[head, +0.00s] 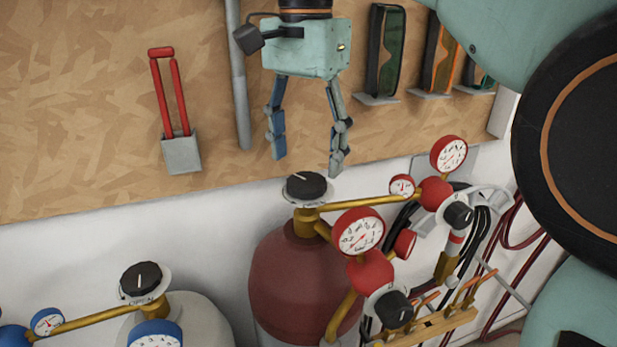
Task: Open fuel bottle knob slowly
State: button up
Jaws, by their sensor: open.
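The red gas bottle (292,277) stands in the middle of the head view. Its black knob (306,186) with a white pointer mark sits on top, on a brass valve. My gripper (307,165) hangs just above this knob, fingers pointing down and spread apart, with nothing between them. The fingertips look slightly above the knob and apart from it; exact depth is hard to tell. A second bottle, grey-white (195,310), stands at lower left with its own black knob (141,279) marked OPEN. Which bottle is the fuel bottle is not labelled legibly.
Red gauges (358,232) and a regulator (370,270) stick out right of the red bottle. Hoses (483,235) hang at right. A torch rack (430,328) is at lower right. Goggles (386,50) and a red-handled tool (170,95) hang on the wooden board behind.

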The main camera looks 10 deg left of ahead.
aim_at(307, 180)
jog(key=shift+f, duration=1.85)
jog(key=shift+c, duration=0.3)
jog(key=c, duration=1.1)
jog(key=shift+n, duration=0.3)
